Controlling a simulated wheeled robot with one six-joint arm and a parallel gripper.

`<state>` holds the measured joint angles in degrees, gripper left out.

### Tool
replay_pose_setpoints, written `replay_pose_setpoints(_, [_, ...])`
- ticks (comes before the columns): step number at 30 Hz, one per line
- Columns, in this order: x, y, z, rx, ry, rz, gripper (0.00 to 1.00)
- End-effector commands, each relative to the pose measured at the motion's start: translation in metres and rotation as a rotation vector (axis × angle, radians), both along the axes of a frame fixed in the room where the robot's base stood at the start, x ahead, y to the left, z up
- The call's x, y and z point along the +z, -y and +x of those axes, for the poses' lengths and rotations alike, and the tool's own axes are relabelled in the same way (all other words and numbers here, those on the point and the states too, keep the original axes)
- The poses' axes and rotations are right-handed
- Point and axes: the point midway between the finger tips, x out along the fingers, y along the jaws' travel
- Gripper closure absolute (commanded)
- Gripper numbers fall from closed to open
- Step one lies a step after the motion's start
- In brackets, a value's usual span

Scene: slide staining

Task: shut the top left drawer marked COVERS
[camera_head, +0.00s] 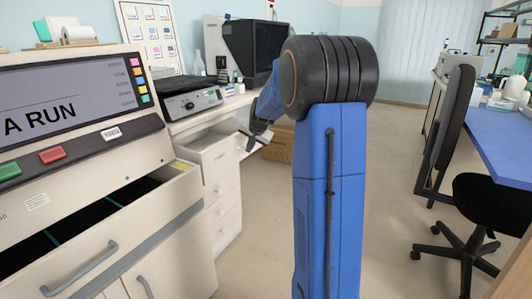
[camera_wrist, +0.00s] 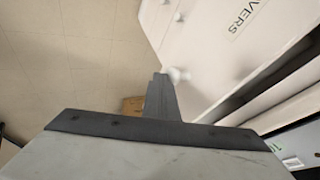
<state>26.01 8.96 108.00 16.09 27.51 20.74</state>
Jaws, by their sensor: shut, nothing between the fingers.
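The COVERS drawer (camera_head: 215,158) is the top one of the white cabinet left of centre in the head view. It stands pulled out, with its open top showing. In the wrist view its white front (camera_wrist: 215,40) bears lettering of which "VERS" is readable, and a white knob (camera_wrist: 178,75) shows beside my fingertips. My gripper (camera_wrist: 160,78) is shut and empty, close to the drawer front. I cannot tell whether it touches. In the head view my gripper (camera_head: 248,143) is small, just right of the drawer's front, partly hidden by my arm.
A staining machine (camera_head: 75,150) with a pulled-out drawer (camera_head: 130,225) stands at the left. A cardboard box (camera_head: 279,146) lies on the floor behind my arm. A blue-topped bench (camera_head: 500,145) and a black chair (camera_head: 490,205) are at the right. The floor between is clear.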

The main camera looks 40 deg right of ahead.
Motion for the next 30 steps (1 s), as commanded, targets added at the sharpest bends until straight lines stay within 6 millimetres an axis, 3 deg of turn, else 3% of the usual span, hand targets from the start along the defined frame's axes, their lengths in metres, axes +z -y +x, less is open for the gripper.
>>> replay_pose_setpoints(6, [-0.001, -0.025, 0.059, 0.005, 0.000, -0.002, 1.00])
replay_pose_setpoints(15, [-0.001, -0.050, 0.121, 0.003, -0.001, -0.001, 1.00])
replay_pose_setpoints(21, [-0.001, -0.061, 0.147, 0.000, 0.000, 0.000, 1.00])
replay_pose_setpoints(30, [0.000, -0.066, 0.160, 0.000, 0.001, 0.000, 1.00])
